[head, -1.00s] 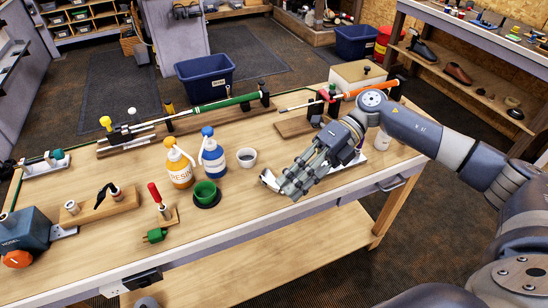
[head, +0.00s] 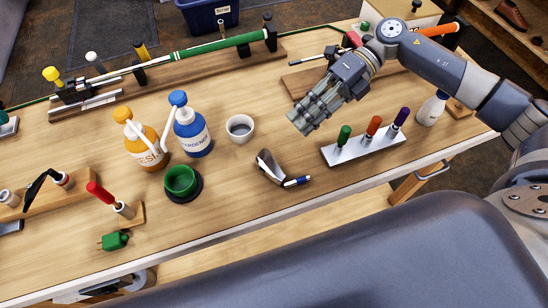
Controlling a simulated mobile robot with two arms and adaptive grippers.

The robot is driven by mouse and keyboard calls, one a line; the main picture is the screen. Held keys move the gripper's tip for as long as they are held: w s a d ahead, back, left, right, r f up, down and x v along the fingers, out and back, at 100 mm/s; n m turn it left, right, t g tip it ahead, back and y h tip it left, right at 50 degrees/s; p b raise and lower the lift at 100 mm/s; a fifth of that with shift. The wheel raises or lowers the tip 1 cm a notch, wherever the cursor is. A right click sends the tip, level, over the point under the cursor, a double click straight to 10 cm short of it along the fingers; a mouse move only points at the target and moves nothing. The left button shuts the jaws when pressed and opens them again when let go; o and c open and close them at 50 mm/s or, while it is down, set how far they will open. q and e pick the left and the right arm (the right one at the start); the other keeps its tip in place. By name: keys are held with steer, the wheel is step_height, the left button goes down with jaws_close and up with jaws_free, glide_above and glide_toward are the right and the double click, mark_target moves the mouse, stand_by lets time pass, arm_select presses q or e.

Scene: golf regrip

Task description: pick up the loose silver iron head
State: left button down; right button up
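The loose silver iron head (head: 268,167) lies on the workbench (head: 235,215) near the front edge, right of the green cup. A short blue and white piece sticks out from it toward the right. My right gripper (head: 301,122) is above and behind the iron head, apart from it, with its fingers pointing down to the left. The fingers overlap from this side, so the gap between them does not show. Nothing is seen in them. My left gripper is out of view.
A rack of colored-handled tools (head: 362,150) stands right of the iron head. A white cup (head: 240,129), blue bottle (head: 191,130), orange bottle (head: 143,145) and green cup (head: 181,182) stand to its left. A green-gripped club (head: 220,46) lies at the back. Bench around the iron head is clear.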

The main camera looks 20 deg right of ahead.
mark_target(269, 152)
steer(key=x, duration=0.2)
steer(key=p+x, duration=0.1)
steer(key=x, duration=0.1)
steer(key=shift+s+a+r, duration=0.1)
steer(key=shift+s+r, duration=0.25)
steer(key=shift+a+f+p, duration=0.25)
steer(key=shift+a+p, duration=0.05)
steer(key=shift+a, duration=0.15)
steer(key=p+x, duration=0.1)
steer(key=x, duration=0.2)
steer(key=shift+s+a+f+p, duration=0.15)
steer(key=shift+a+p, duration=0.1)
steer(key=shift+p, duration=0.15)
steer(key=shift+s+a+f, duration=0.1)
steer(key=shift+a+f, duration=0.1)
steer(key=shift+a, duration=0.05)
steer(key=shift+f, duration=0.15)
jaws_close()
